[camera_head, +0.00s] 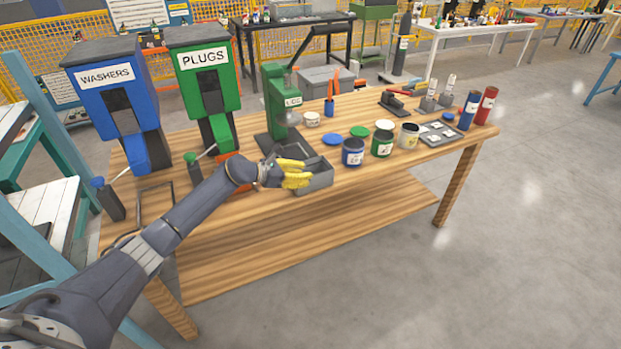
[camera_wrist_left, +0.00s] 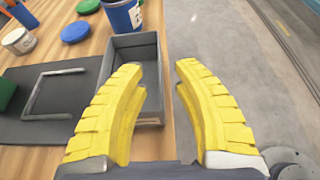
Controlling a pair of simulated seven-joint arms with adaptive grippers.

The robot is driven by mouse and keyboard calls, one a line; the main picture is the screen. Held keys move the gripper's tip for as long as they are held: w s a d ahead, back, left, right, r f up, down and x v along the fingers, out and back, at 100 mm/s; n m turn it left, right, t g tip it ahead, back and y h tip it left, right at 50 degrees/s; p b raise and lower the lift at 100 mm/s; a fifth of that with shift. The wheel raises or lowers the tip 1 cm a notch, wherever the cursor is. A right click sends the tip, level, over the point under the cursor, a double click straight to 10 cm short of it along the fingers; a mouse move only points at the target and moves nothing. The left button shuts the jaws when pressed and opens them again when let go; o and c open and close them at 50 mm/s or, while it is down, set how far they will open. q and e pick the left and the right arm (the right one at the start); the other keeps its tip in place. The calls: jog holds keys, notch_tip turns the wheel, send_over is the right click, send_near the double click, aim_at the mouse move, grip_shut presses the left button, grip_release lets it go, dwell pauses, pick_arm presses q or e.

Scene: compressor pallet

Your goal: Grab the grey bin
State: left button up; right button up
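The grey bin (camera_head: 320,183) is an open box on the wooden table, close to its front edge. It also shows in the left wrist view (camera_wrist_left: 136,52), where it looks empty as far as I can see. My left gripper (camera_head: 298,175) has yellow fingers and is at the bin, partly covering its left side. In the left wrist view the fingers (camera_wrist_left: 161,66) are spread apart with nothing held. One finger overlaps the bin's opening; the other is past its outer wall, over the floor. Contact cannot be told. My right gripper is not in view.
A blue can (camera_head: 352,153) stands right beside the bin, with a green can (camera_head: 382,144) and a cream can (camera_head: 408,136) further right. A green press (camera_head: 280,103) stands behind. Washers (camera_head: 110,85) and plugs (camera_head: 204,80) dispensers are at left. The floor in front is clear.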

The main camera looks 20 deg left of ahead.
pick_arm(q)
jog(key=shift+x, duration=2.8)
jog(key=shift+o, duration=0.2)
jog(key=shift+a+f, duration=0.1)
grip_shut()
